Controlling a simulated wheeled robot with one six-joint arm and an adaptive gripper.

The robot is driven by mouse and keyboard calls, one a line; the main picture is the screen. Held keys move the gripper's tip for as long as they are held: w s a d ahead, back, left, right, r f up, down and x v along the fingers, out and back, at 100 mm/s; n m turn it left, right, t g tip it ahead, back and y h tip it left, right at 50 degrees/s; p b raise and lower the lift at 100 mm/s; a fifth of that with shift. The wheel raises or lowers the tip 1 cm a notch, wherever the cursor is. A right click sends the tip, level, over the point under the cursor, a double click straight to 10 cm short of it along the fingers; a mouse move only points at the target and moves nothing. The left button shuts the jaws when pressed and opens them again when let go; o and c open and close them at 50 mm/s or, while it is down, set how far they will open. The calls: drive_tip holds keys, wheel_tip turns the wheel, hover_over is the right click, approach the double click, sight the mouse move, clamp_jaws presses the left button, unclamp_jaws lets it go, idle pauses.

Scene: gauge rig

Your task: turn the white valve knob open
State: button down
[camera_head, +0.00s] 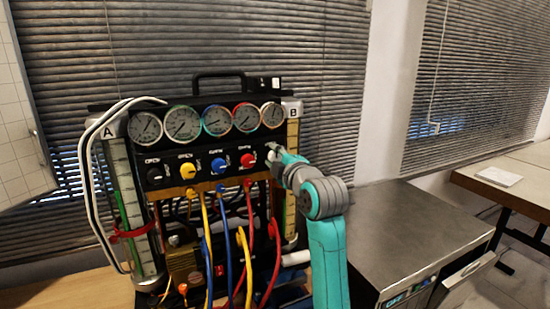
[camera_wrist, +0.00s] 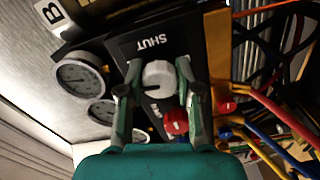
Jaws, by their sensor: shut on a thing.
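The white valve knob (camera_wrist: 159,76) sits on the black valve panel (camera_wrist: 195,40) of the gauge rig, at the panel's right end in the head view. My gripper (camera_wrist: 154,84) has one finger on each side of the knob and is shut on it. A dark mark shows on the knob's face. A label reading SHUT is upside down beside it in the wrist view. In the head view my gripper (camera_head: 274,153) mostly hides the knob.
A red knob (camera_head: 248,160) is close beside the white one, then a blue knob (camera_head: 219,161), a yellow knob (camera_head: 188,171) and a black knob. Gauges (camera_head: 183,123) sit above. Coloured hoses (camera_head: 241,262) hang below. A metal cabinet (camera_head: 405,230) stands to the right.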

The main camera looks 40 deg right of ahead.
drive_tip(key=shift+n, duration=0.5)
idle(0.3)
drive_tip(key=c, duration=0.8)
unclamp_jaws()
drive_tip(key=shift+o, duration=0.2)
drive_tip(key=v, duration=1.2)
drive_tip(key=shift+s, duration=0.1)
